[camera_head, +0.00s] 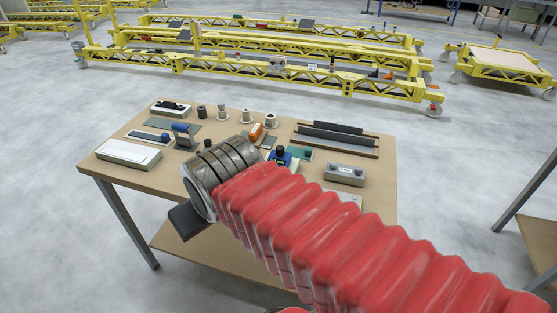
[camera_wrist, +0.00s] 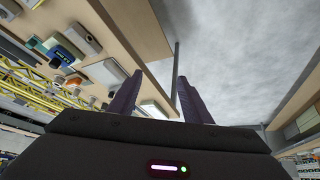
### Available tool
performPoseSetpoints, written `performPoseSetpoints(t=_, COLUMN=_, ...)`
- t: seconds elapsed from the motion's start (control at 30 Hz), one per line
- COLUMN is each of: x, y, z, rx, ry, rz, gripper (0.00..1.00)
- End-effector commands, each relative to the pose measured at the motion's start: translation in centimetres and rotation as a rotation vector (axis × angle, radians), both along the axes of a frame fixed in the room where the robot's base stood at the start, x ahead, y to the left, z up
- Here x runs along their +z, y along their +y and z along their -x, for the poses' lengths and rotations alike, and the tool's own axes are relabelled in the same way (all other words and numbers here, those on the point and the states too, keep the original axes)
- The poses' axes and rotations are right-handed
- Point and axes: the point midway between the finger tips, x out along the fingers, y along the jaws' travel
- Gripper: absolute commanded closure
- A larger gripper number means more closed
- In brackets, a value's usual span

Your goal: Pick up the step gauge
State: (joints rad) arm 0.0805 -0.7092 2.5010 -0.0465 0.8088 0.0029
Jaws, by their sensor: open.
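My gripper (camera_wrist: 158,92) is open and empty, its two dark fingers apart in the wrist view, with grey floor and a table edge beyond them. In the head view, my red-sleeved arm reaches over the tan table (camera_head: 108,170), and a dark part of my gripper (camera_head: 187,221) shows past the table's front edge. I cannot tell for certain which object is the step gauge. Long dark stepped bars (camera_head: 336,137) lie at the table's back right, clear of my gripper. My arm hides part of the table's middle and front.
The table also holds a white box (camera_head: 127,151), a blue tool (camera_head: 184,135), several spools, an orange item (camera_head: 256,132) and a grey block with two knobs (camera_head: 345,174). Yellow trolleys (camera_head: 250,65) stand behind. Another table (camera_head: 540,235) is at right. Floor to the left is clear.

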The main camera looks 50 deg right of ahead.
Motion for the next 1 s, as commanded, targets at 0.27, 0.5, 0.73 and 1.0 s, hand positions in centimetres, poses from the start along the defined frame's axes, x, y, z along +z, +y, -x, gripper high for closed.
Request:
performPoseSetpoints(t=0.27, x=-0.5, y=-9.9, z=-4.7, rx=-0.181, ry=-0.132, rz=0.141, gripper=0.55)
performPoseSetpoints(t=0.5, x=-0.9, y=-18.0, z=-7.1, rx=-0.270, ry=-0.247, rz=0.248, gripper=0.55)
performPoseSetpoints(t=0.73, x=-1.9, y=-24.4, z=-7.8, rx=-0.298, ry=-0.342, rz=0.307, gripper=0.55)
performPoseSetpoints(t=1.0, x=-4.3, y=-29.5, z=-7.2, rx=-0.280, ry=-0.442, rz=0.291, gripper=0.55)
